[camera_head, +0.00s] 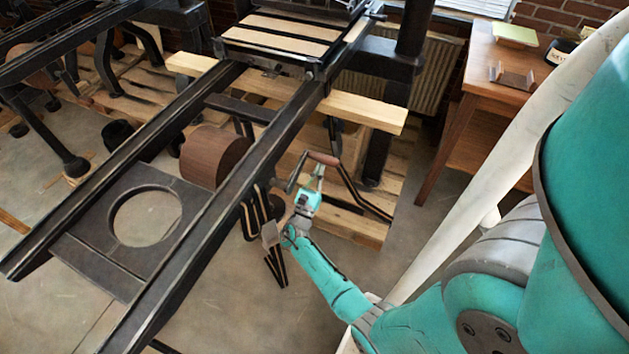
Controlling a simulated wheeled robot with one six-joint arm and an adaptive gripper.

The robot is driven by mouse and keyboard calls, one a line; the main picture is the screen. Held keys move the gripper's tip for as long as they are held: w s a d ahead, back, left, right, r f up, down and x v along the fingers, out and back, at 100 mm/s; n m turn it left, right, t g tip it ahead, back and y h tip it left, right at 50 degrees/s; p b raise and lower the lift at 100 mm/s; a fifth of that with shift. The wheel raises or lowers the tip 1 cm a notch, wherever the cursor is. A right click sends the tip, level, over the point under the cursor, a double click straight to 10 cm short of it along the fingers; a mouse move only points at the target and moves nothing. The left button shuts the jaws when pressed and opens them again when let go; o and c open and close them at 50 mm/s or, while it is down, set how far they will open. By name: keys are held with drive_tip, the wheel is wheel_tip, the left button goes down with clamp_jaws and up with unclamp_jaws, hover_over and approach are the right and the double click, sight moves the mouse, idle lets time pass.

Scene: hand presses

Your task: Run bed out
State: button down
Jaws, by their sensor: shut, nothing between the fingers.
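The press bed (277,50), a dark frame with pale wooden slats, sits at the far upper end of two long black rails (225,195). Below and between the rails is a brown wooden drum (213,158). A crank with a brown grip (322,158) stands at the right side of the near rail. My gripper (318,172) is just below the crank grip, with its fingers pointing up toward it. It is shut and holds nothing. Whether the fingertips touch the grip is too small to tell.
A pale wooden beam (362,110) crosses under the rails. A pallet (362,222) lies beneath the press. A brown wooden table (497,65) stands at the upper right. Another press is at the upper left. Bare floor lies to the lower right of the rails.

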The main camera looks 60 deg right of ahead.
sight(320, 160)
drive_tip(key=x, duration=0.4)
drive_tip(key=shift+r, duration=0.25)
drive_tip(key=a+r, duration=0.2)
drive_tip(key=shift+s+a, duration=0.2)
drive_tip(key=shift+a, duration=0.2)
drive_tip(key=shift+a+r, duration=0.15)
drive_tip(key=shift+a, duration=0.2)
drive_tip(key=shift+a+r, duration=0.1)
